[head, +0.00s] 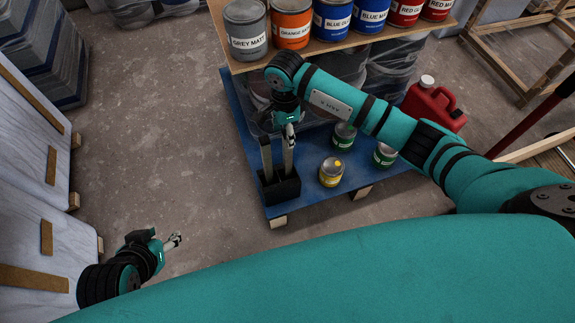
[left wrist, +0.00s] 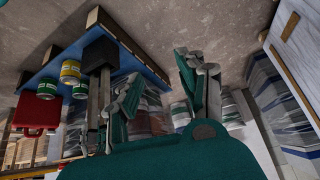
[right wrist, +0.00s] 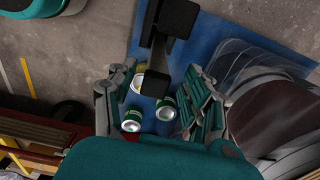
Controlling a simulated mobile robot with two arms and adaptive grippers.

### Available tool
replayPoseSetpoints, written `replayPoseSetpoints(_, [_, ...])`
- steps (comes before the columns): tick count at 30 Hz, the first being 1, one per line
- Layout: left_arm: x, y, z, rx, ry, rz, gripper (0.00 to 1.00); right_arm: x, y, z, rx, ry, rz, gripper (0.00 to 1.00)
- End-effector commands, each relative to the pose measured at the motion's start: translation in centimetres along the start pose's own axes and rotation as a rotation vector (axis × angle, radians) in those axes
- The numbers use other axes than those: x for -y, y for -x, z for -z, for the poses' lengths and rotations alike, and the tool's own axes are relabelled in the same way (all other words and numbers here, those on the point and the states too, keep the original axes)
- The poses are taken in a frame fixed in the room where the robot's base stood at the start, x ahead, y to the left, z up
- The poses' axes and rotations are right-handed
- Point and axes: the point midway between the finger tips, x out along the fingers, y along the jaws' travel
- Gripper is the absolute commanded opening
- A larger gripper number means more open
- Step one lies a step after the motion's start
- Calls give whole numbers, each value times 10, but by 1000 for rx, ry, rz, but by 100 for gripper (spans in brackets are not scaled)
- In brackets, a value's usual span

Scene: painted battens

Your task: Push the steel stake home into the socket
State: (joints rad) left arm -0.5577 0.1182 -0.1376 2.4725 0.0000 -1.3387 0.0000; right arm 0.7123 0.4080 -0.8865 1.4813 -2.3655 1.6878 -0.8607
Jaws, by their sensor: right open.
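A black socket block (head: 283,188) sits at the near left corner of the blue pallet. Two slim upright stakes stand at it, a left one (head: 267,158) and a right one (head: 288,160); both look greyish, and I cannot tell which is steel or how deep either sits. The block also shows in the left wrist view (left wrist: 101,54). My right gripper (head: 290,140) is at the top of the right stake. In the right wrist view its fingers (right wrist: 150,100) are apart, with a dark stake top (right wrist: 155,84) between them. My left gripper (head: 176,240) is open, low and left of the pallet.
A yellow-labelled tin (head: 331,173) and green-labelled tins (head: 344,135) stand on the blue pallet (head: 310,200) right of the socket. A shelf of paint cans (head: 246,30) is behind, with a red jerrycan (head: 433,106) to the right.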

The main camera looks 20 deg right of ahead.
Motion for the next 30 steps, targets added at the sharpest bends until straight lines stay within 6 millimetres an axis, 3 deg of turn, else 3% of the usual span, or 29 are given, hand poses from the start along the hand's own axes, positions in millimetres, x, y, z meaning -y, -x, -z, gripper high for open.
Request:
replayPoseSetpoints(6, [-5, -7, 36, -181, -4, -10, 40, -5, -29, 4, 1, -1, -4, 51])
replayPoseSetpoints(12, [-8, -4, 64, -314, -7, -17, 40, -4, -46, 4, 1, -1, -1, 51])
replayPoseSetpoints(21, [-9, -3, 69, -338, -7, -18, 40, -4, -48, 4, 0, 0, -1, 51])
replayPoseSetpoints(30, [-9, -3, 69, -337, -7, -18, 40, -4, -48, 5, 0, 0, -1, 12])
